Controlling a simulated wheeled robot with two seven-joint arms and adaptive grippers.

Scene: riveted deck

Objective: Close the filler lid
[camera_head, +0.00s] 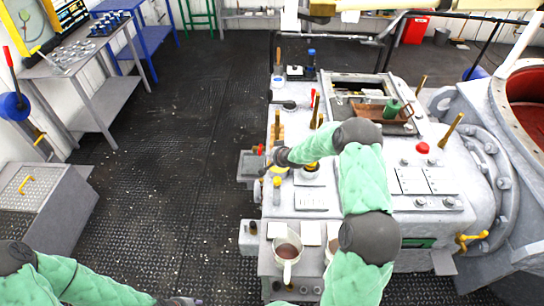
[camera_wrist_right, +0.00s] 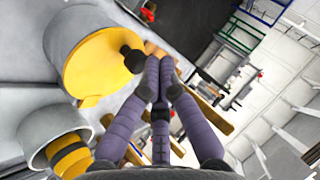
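The filler lid shows in the right wrist view as a round yellow disc (camera_wrist_right: 98,64) with a dark knob (camera_wrist_right: 132,59). It lies over the end of a grey cylinder (camera_wrist_right: 75,30); I cannot tell if it sits fully flush. My right gripper (camera_wrist_right: 160,62) has its purple fingers together, with the tips just beside the knob; nothing shows between them. In the head view my right gripper (camera_head: 277,158) is over the near left side of the grey machine, and partly hides the yellow lid (camera_head: 279,170). My left gripper (camera_head: 182,301) is at the bottom edge, mostly cut off.
The grey machine (camera_head: 312,201) carries several upright levers, a red button (camera_head: 422,148) and a green bottle (camera_head: 392,108). A cup of brown liquid (camera_head: 287,251) stands at its near end. A second cylinder with yellow inside (camera_wrist_right: 68,154) is nearby. The deck (camera_head: 170,150) to the left is clear.

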